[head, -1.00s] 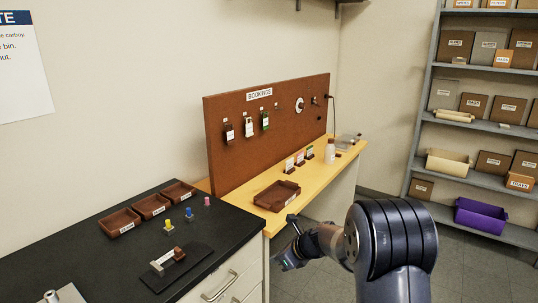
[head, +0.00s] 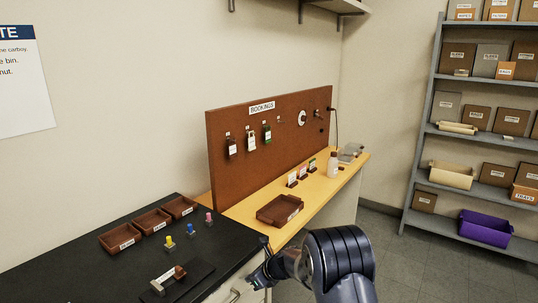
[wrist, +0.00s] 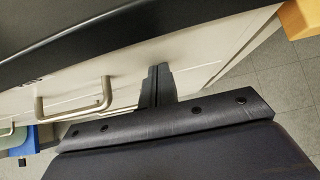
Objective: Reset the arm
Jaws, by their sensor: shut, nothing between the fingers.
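My gripper (wrist: 157,88) is shut and empty. In the wrist view its two dark fingers lie together in front of the pale cabinet front, beside a drawer handle (wrist: 75,108). In the head view my gripper (head: 254,279) is low at the right end of the black bench (head: 95,245), beside the drawer fronts. My arm reaches in from the lower right, bent and low.
On the bench stand brown trays (head: 152,221), small coloured pegs (head: 190,231) and a dark plate with a block (head: 176,285). A yellow shelf (head: 325,187) with a brown tray (head: 279,211) adjoins it. Open floor (head: 385,260) lies right, before grey shelving (head: 423,150).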

